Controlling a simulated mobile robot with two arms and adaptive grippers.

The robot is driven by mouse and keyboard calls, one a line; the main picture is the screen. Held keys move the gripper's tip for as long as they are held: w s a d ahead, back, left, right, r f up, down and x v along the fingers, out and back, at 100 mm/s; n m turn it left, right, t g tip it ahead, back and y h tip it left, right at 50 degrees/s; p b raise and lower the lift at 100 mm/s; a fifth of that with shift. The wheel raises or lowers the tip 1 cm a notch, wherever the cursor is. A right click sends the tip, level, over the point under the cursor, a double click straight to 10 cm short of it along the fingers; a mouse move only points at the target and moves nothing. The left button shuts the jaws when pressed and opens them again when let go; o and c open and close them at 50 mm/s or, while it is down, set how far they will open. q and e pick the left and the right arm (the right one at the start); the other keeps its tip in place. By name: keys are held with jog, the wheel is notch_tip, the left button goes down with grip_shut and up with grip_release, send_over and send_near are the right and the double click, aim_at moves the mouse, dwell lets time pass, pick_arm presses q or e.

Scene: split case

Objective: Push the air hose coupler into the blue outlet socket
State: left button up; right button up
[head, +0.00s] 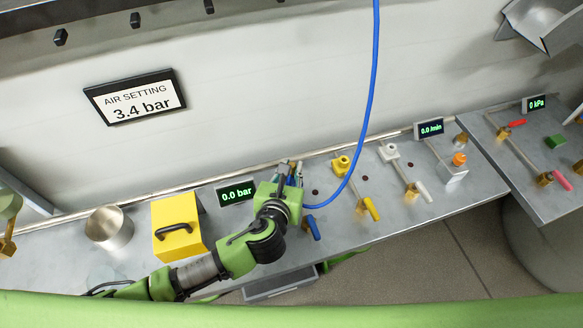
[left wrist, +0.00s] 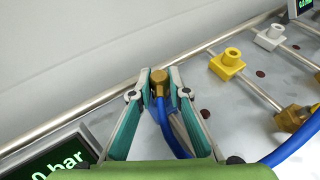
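My left gripper (head: 290,172) is over the bench beside the 0.0 bar display. In the left wrist view its two fingers (left wrist: 159,82) close on the sides of the brass air hose coupler (left wrist: 158,77). The blue hose (left wrist: 172,130) runs from the coupler back under the gripper; in the head view the hose (head: 373,90) hangs from above and loops to the gripper. My right gripper is not in view.
A blue valve handle (head: 313,228) lies just right of my left gripper. A yellow socket (head: 342,164) and a white socket (head: 388,152) stand farther right. A yellow box (head: 178,243) and metal cup (head: 109,228) are left. The display (head: 237,192) reads 0.0 bar; the sign (head: 136,97) reads 3.4 bar.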

pick_arm(q)
jog(key=shift+o, duration=1.3)
jog(key=shift+s, duration=0.1)
jog(key=v, duration=1.2)
